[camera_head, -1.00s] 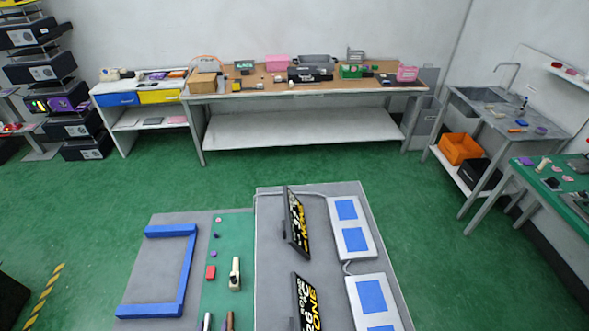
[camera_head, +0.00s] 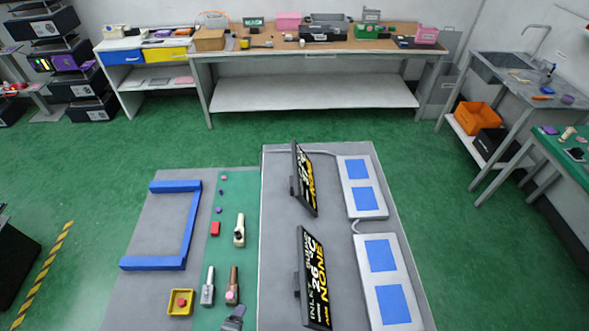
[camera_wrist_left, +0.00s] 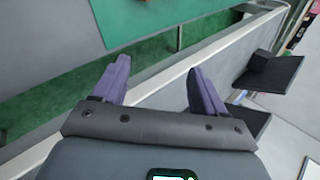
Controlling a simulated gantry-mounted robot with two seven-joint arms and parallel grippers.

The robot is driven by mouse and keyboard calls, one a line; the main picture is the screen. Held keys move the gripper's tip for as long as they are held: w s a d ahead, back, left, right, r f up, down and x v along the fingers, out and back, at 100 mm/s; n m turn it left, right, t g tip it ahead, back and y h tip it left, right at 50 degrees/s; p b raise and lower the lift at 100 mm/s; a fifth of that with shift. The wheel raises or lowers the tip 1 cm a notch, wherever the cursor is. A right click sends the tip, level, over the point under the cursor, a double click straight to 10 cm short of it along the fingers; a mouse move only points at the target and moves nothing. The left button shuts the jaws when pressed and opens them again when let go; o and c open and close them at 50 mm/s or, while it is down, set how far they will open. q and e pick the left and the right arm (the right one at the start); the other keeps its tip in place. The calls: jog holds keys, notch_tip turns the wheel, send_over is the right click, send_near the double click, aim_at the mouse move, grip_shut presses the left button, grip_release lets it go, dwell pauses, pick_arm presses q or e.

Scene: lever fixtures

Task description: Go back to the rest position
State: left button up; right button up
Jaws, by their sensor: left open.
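My left gripper (camera_wrist_left: 155,88) shows in the left wrist view with its two purple fingers spread apart and nothing between them. It is near the gap between a green panel (camera_wrist_left: 165,20) and the pale bench edge. In the head view, a dark grey part (camera_head: 234,318) shows at the bottom edge, below the levers; I cannot tell whether it is my gripper. The beige lever (camera_head: 239,231), silver lever (camera_head: 208,288) and brown lever (camera_head: 233,284) stand on the green strip, with no gripper seen on them. My right gripper is not in view.
Two black display screens (camera_head: 304,180) (camera_head: 314,278) stand on the grey bench, beside white boxes with blue panels (camera_head: 362,187). A blue frame (camera_head: 188,228) and a yellow box with a red button (camera_head: 181,302) lie left. Green floor is clear behind.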

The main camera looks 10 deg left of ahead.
pick_arm(q)
jog(key=s+r+n+g+p, duration=0.2)
jog(key=r+n+p, duration=0.6)
jog(key=r, duration=1)
jog(key=s+a+r+n+g+p, duration=0.1)
jog(key=s+r+n+p, duration=0.3)
jog(key=r, duration=1.4)
jog(key=n+g+p, duration=0.1)
jog(key=n+p, duration=0.3)
jog(key=p, duration=0.4)
jog(key=shift+s+h, duration=0.25)
jog(key=shift+h, duration=0.15)
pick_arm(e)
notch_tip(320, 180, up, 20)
pick_arm(q)
jog(key=shift+a, duration=0.1)
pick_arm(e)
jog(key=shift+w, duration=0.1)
